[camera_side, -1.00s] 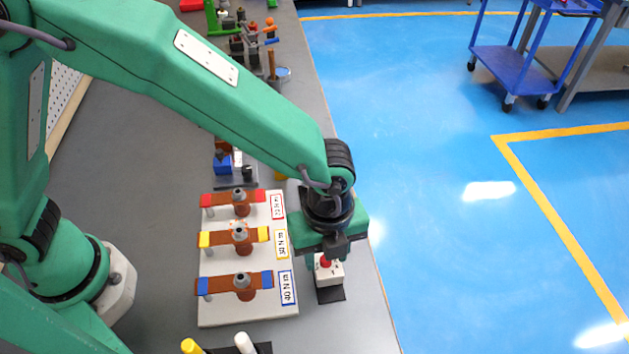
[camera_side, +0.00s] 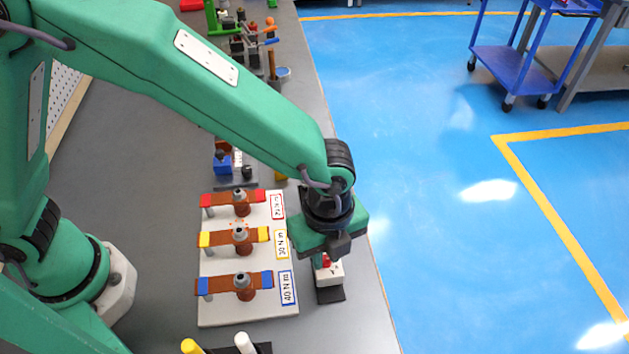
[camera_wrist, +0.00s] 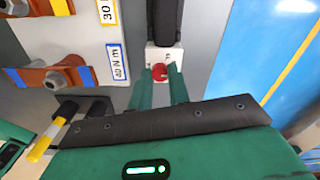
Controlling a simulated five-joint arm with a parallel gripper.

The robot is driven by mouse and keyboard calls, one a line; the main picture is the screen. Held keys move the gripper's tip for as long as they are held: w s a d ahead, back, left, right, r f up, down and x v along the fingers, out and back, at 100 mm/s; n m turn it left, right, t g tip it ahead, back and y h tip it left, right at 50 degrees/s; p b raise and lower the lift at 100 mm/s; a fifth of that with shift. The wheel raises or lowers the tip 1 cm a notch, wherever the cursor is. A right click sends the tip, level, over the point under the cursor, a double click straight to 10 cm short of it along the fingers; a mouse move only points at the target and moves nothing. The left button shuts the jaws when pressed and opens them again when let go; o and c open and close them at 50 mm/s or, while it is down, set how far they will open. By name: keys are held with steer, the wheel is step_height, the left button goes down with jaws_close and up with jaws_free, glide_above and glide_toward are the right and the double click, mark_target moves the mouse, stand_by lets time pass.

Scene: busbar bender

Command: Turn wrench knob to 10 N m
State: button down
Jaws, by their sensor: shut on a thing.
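The red knob (camera_side: 326,261) sits on a small white block (camera_side: 331,274) on a dark base near the table's right edge. My gripper (camera_side: 326,256) is above the block and reaches down onto the knob. In the wrist view the red knob (camera_wrist: 160,72) lies between the two green fingers (camera_wrist: 160,84), which are shut on it. The white block (camera_wrist: 151,56) shows markings around the knob, too small to read. A black bar or handle (camera_wrist: 165,22) extends beyond the block.
A pale board (camera_side: 236,313) left of the block carries three copper bars with red, yellow and blue ends and torque labels. Yellow and white handles (camera_side: 243,343) stand at the near edge. Other tools (camera_side: 240,40) crowd the far bench. The bench's right edge is close.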

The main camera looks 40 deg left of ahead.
mark_target(325, 259)
steer(key=n, duration=1.2)
stand_by(0.4)
steer(key=c, duration=1.3)
jaws_free()
steer(key=shift+r, duration=0.1)
steer(key=shift+r, duration=3.85)
